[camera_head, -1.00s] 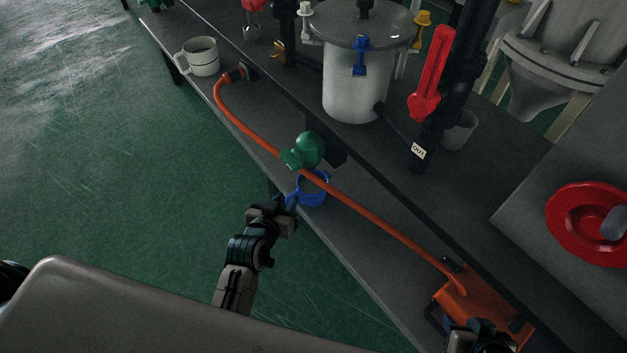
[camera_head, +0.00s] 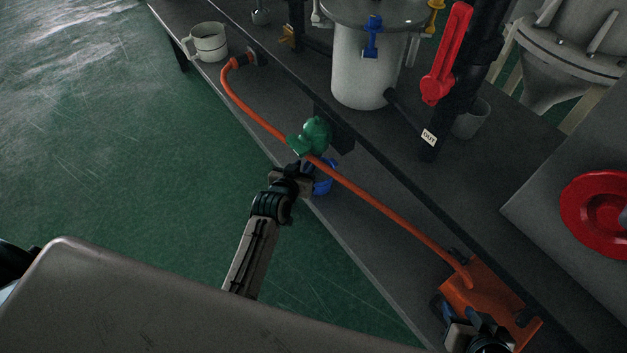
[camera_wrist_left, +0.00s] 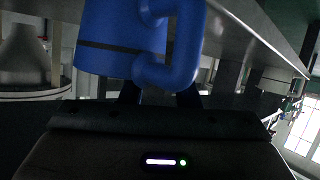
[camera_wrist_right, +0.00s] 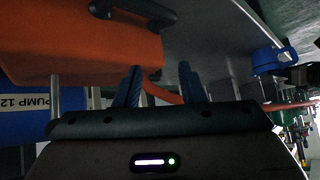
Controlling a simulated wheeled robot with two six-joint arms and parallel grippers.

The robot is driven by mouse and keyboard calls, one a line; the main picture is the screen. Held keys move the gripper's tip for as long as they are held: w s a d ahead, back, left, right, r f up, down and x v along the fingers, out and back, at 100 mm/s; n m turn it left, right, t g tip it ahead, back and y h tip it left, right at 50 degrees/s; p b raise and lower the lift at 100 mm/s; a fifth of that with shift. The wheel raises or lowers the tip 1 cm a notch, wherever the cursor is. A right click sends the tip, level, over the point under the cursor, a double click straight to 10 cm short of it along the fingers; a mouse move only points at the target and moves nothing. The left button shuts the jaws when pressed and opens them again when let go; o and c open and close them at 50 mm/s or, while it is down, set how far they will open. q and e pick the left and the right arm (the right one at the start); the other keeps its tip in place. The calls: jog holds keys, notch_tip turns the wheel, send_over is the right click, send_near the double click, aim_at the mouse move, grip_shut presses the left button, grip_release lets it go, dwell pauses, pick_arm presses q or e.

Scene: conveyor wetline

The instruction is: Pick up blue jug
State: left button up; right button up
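The blue jug (camera_head: 326,180) stands on the lower shelf below the green fitting, partly hidden by my left gripper and the orange hose. My left gripper (camera_head: 306,168) is right beside it. In the left wrist view the jug (camera_wrist_left: 100,40) fills the upper middle, its handle (camera_wrist_left: 188,45) turned toward the gripper. The finger bases of my left gripper (camera_wrist_left: 160,95) show apart; the handle hides their tips. I cannot tell whether they touch it. My right gripper (camera_wrist_right: 160,85) is open and empty near an orange box (camera_wrist_right: 80,40). The jug also shows in the right wrist view (camera_wrist_right: 273,60).
An orange hose (camera_head: 390,215) runs along the shelf from the orange box (camera_head: 490,300), passing close to the jug under a green fitting (camera_head: 315,135). A grey mug (camera_head: 208,43) stands far left. A white vessel (camera_head: 360,70) stands behind. Floor in front is clear.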

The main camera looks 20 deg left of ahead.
pick_arm(q)
grip_shut()
jog(key=shift+r, duration=0.15)
dwell(0.4)
